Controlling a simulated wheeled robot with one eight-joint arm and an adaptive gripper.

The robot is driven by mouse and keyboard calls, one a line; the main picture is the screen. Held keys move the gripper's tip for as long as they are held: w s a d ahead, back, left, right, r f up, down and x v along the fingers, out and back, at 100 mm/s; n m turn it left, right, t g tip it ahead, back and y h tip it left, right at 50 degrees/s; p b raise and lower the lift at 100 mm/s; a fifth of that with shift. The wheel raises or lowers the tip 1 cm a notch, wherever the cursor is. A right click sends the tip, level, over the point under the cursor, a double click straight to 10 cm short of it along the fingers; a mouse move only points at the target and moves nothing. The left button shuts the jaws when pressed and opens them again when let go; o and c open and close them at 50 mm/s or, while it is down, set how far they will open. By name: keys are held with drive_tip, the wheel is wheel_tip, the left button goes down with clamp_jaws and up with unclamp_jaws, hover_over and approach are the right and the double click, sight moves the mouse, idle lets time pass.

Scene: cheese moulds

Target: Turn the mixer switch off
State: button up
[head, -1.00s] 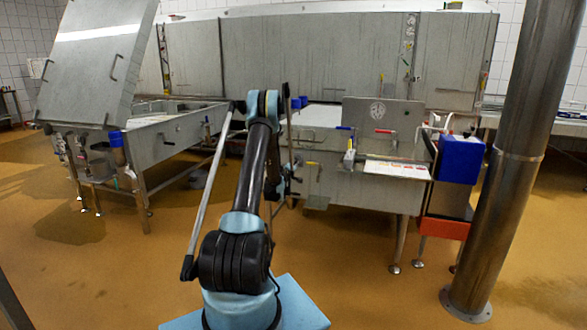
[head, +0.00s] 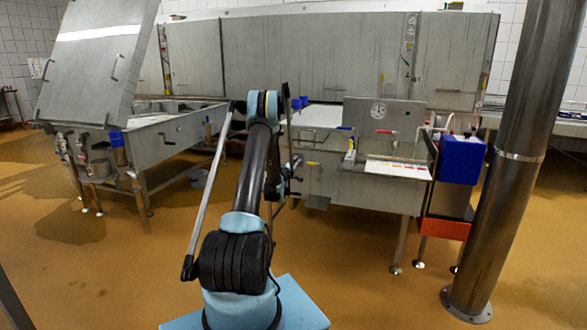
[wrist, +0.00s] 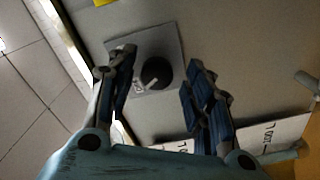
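The mixer switch (wrist: 156,72) is a black round knob with a pale mark at its lower left, on a square grey plate (wrist: 140,48) in the wrist view. The plate is fixed to a grey metal surface. My gripper (wrist: 158,65) is open, with one blue-padded finger on each side of the knob in the picture. Nothing is between the fingers except the knob seen beyond them; I cannot tell whether they touch it. In the head view the switch cannot be made out, and my arm hides the gripper.
In the wrist view, white labels (wrist: 276,136) lie below right, and a metal rod end (wrist: 306,82) sticks in at the right. The near floor is open.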

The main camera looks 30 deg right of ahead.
drive_tip(key=shift+s, duration=0.1)
drive_tip(key=v, duration=1.2)
idle(0.4)
